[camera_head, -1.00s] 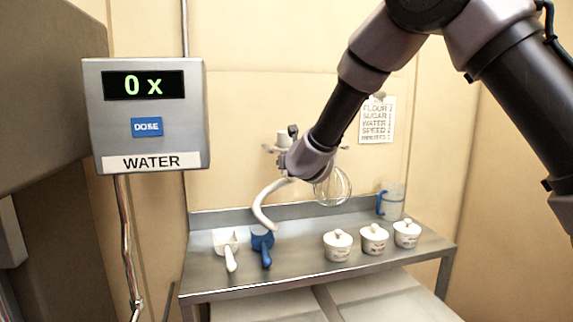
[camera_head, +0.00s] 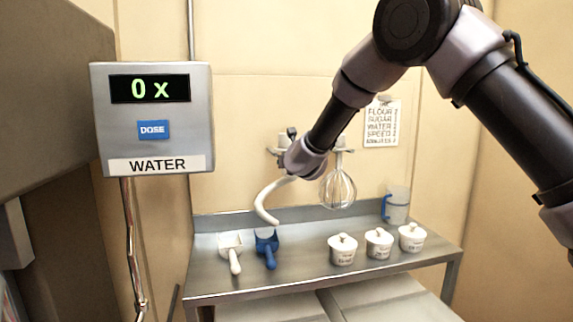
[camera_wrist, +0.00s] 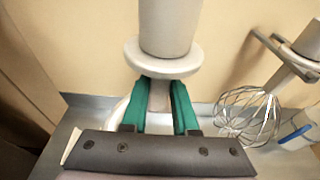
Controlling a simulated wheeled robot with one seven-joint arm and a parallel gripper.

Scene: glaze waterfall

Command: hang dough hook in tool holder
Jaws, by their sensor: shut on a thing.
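The dough hook (camera_head: 267,204) is a white curved hook hanging below my wrist in the head view, above the steel table. In the wrist view, my gripper (camera_wrist: 159,108) has its green fingers shut on the narrow neck of the dough hook, below its round flange (camera_wrist: 163,60). The tool holder (camera_head: 344,151) is on the back wall, partly hidden behind my wrist. A wire whisk (camera_head: 338,188) hangs from its right side, and shows on the right in the wrist view (camera_wrist: 246,112). I cannot tell whether the hook's top touches the holder.
The steel table (camera_head: 300,272) holds a white scoop (camera_head: 231,250), a blue scoop (camera_head: 267,247), several lidded white pots (camera_head: 343,251) and a clear jug with a blue handle (camera_head: 397,205). A water dosing box (camera_head: 152,118) stands at the left. A recipe sheet (camera_head: 382,123) is on the wall.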

